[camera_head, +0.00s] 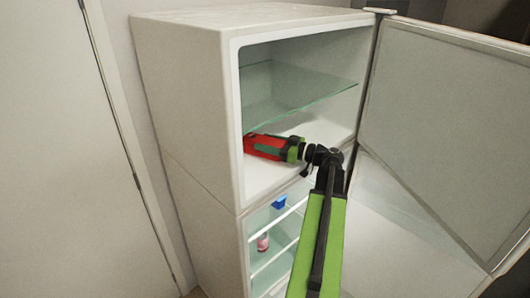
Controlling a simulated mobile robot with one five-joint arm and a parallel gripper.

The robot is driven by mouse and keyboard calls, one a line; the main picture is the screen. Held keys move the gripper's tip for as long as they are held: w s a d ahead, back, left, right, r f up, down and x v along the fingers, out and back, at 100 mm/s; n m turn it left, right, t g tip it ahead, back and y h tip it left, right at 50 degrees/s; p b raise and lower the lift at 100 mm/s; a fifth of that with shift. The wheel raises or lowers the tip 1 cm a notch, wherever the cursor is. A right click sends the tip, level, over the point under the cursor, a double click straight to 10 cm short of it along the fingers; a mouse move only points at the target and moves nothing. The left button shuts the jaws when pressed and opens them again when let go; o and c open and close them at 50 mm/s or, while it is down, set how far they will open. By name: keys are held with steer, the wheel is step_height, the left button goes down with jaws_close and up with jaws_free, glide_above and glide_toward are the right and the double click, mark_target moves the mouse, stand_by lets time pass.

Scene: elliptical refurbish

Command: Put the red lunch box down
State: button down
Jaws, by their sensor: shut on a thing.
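The red lunch box (262,142) is inside the upper compartment of a white fridge (185,105), low down near its left wall and below the glass shelf. My gripper (268,149) reaches in from the right and is shut on the red lunch box. The green and black fingers cover part of its right side. I cannot tell whether the box touches the compartment floor (262,180).
A glass shelf (290,93) spans the compartment above my gripper. The open fridge door (445,120) stands to the right. Clear floor lies right of the box.

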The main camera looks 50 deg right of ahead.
steer(key=shift+r, duration=0.1)
steer(key=shift+f, duration=0.25)
steer(key=c, duration=0.6)
jaws_free()
steer(key=shift+o, duration=0.2)
steer(key=shift+r, duration=0.15)
steer(key=shift+s+r, duration=0.1)
steer(key=shift+s, duration=0.15)
steer(key=v, duration=1.1)
steer(key=shift+s+d, duration=0.1)
steer(key=shift+s, duration=0.2)
